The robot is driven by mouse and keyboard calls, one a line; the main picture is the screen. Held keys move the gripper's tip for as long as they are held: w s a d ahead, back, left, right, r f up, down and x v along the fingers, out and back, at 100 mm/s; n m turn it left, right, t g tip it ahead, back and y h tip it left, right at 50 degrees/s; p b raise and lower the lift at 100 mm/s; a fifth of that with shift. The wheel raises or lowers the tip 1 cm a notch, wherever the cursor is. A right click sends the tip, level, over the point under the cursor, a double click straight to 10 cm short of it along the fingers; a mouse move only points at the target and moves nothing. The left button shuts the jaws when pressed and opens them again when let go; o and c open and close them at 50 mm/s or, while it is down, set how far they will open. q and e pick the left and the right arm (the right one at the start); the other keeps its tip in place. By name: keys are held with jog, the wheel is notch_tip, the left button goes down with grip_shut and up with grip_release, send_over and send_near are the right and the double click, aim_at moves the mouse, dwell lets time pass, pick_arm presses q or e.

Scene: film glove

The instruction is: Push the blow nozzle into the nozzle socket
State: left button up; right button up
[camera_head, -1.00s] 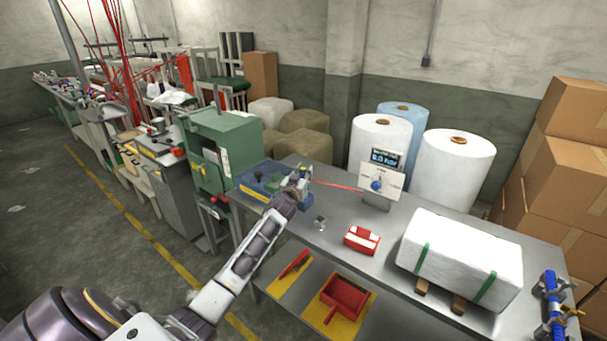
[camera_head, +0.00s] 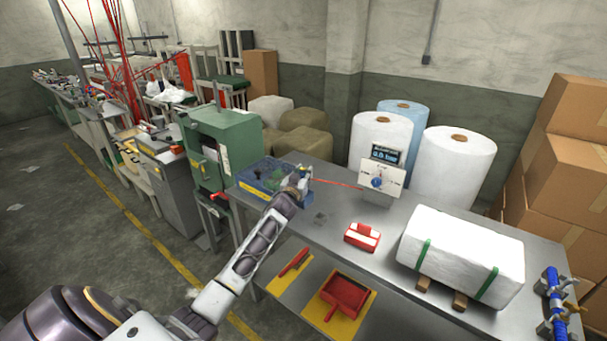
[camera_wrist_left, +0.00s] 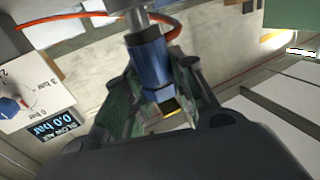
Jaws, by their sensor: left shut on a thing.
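My left gripper (camera_head: 301,184) is over the back left of the steel table, beside the blue bin. In the left wrist view its dark fingers (camera_wrist_left: 170,95) are shut around a blue, faceted body, which looks like the blow nozzle (camera_wrist_left: 150,62). A silver cylinder (camera_wrist_left: 135,20), perhaps the nozzle socket, meets the top of the blue body. I cannot tell how far one sits inside the other. A red hose (camera_wrist_left: 178,30) curves behind them. In the head view my gripper hides this contact. My right gripper is not in view.
The pressure panel (camera_head: 383,175) stands behind; its display reads 0.0 bar. The blue bin (camera_head: 262,180) is left of my gripper. A red-and-white block (camera_head: 362,237), a strapped white bale (camera_head: 462,255) and a blue fixture (camera_head: 555,300) are on the table (camera_head: 400,213).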

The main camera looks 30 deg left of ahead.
pick_arm(q)
jog(key=shift+f, duration=0.35)
jog(key=o, duration=1.1)
jog(key=shift+o, duration=0.2)
jog(key=shift+s, duration=0.2)
jog(key=v, duration=1.1)
jog(key=shift+s, duration=0.35)
jog(key=shift+d, duration=0.15)
dwell(0.5)
